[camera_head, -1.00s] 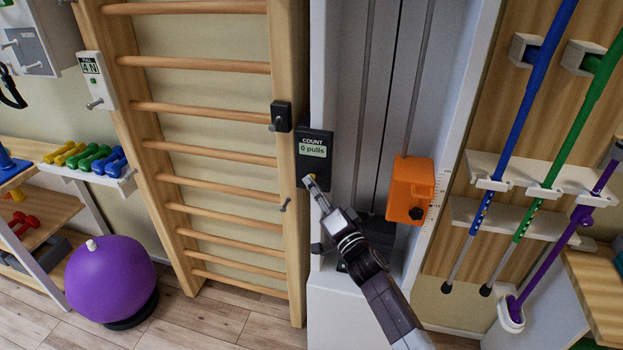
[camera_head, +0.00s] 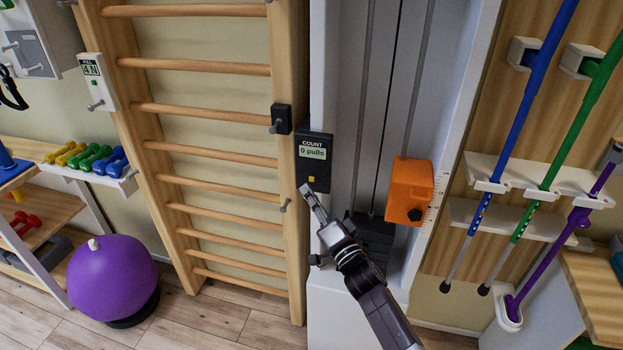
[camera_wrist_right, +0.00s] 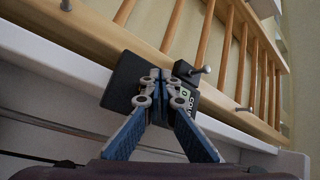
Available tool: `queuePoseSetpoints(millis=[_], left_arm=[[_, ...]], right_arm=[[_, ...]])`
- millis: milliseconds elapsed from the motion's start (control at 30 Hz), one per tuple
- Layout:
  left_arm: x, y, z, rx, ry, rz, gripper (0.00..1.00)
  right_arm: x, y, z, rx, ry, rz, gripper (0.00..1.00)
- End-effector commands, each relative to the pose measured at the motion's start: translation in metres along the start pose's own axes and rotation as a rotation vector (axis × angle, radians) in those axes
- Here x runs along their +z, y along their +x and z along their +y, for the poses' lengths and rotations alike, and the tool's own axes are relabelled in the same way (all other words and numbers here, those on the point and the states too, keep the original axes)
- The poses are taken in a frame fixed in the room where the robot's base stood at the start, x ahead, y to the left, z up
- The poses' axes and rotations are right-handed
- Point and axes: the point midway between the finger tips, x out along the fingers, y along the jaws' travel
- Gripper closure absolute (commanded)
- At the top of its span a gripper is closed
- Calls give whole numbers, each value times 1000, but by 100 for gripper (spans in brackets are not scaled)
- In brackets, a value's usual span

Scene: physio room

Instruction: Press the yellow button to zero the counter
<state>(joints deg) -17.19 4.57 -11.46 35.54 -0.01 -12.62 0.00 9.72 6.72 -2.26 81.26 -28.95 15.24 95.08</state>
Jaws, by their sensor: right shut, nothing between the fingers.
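The counter (camera_head: 314,163) is a dark box on the white machine frame, with a lit display (camera_head: 313,153) under the word COUNT that appears to read "0 pulls". The small yellow button (camera_head: 311,179) shows uncovered below the display. My right gripper (camera_head: 306,188) is shut and empty, its tips just below the button and apart from it in the picture. In the right wrist view the closed fingers (camera_wrist_right: 160,75) overlap the counter (camera_wrist_right: 122,82) and hide the button and part of the display. My left gripper is in neither view.
An orange block (camera_head: 409,190) on the machine stands right of my right arm. Wooden wall bars (camera_head: 215,148) with a small dark bracket (camera_head: 281,118) are on the left. Blue, green and purple poles hang on the right. A purple ball (camera_head: 110,276) sits on the floor.

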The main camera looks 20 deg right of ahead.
Motion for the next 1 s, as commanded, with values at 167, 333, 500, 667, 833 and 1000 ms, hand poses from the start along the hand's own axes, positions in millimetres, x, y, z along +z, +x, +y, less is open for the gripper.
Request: queuePoseSetpoints(millis=[167,333,500,667,833,1000], left_arm=[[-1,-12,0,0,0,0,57],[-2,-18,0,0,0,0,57],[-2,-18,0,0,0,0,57],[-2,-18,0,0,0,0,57],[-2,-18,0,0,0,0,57],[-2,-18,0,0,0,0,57]], right_arm=[[8,-13,-12,1,3,0,100],[16,-23,-19,0,2,1,100],[18,-26,-20,0,0,1,100],[19,-26,-20,-1,0,1,100],[18,-26,-20,0,0,1,100],[18,-26,-20,0,0,1,100]])
